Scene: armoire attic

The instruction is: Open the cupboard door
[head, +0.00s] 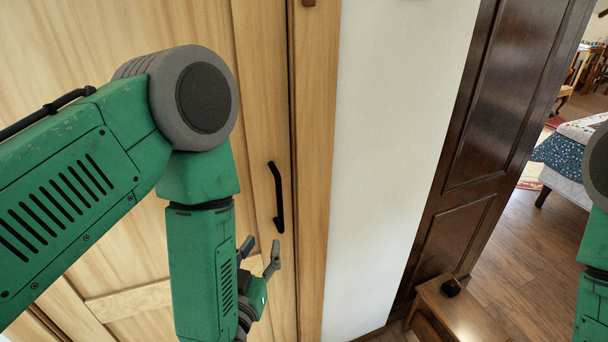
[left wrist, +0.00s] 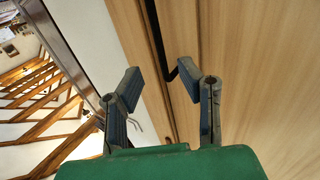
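The cupboard door (head: 262,120) is light wood and looks shut in the head view; its wood also fills the right of the left wrist view (left wrist: 265,60). A black bar handle (head: 276,195) stands upright near its right edge. In the left wrist view the dark handle (left wrist: 170,73) shows behind and between the fingers, with its upper part at the top. My left gripper (head: 259,258) is open and empty, just below and left of the handle, apart from it as far as I can tell; its two fingers (left wrist: 163,92) are spread. My right gripper is out of view.
A white wall (head: 395,120) stands right of the cupboard, then a dark brown door (head: 505,90). A small wooden table (head: 460,310) with a dark object stands at the lower right. Wooden floor (head: 510,255) and a bed (head: 575,160) lie beyond.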

